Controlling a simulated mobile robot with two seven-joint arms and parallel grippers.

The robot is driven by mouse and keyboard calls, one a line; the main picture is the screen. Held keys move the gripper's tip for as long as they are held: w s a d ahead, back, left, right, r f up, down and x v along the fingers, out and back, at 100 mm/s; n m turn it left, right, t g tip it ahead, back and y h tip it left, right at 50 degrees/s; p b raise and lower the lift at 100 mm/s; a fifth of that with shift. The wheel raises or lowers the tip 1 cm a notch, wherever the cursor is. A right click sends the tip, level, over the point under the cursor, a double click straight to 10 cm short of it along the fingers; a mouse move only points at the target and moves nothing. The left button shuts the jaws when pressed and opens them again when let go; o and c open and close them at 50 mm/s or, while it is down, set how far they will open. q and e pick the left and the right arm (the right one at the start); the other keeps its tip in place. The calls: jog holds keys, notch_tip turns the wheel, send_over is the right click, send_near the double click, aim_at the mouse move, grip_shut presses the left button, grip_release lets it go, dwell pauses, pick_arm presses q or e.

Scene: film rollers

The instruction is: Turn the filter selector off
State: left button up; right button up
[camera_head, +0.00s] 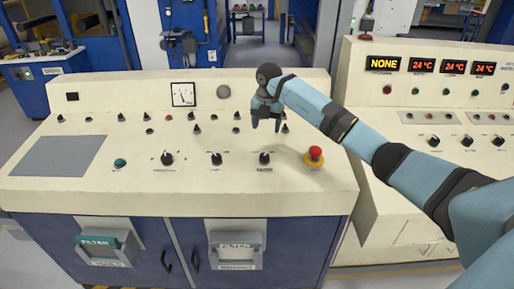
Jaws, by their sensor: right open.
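My right gripper (266,122) reaches in from the right over the cream control console (60,190). Its two fingers point down, apart and empty. Just below them in the picture is a black selector knob (264,158), with a gap between it and the fingertips. Two similar black knobs, a middle one (216,159) and a left one (167,158), stand in the same front row. The labels under the knobs are too small to read, so I cannot tell which is the filter selector. My left gripper is not in view.
A red mushroom button (315,154) sits right of the knobs and a green button (120,163) left. Several small toggles fill the panel behind. A second console (385,185) on the right has a display (384,63) reading NONE.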

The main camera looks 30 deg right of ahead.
aim_at(265, 155)
notch_tip(265, 155, down, 13)
jog(key=shift+w+a+r+p, duration=0.1)
jog(key=shift+a+r+p, duration=0.05)
jog(key=shift+p, duration=0.2)
jog(key=c, duration=0.9)
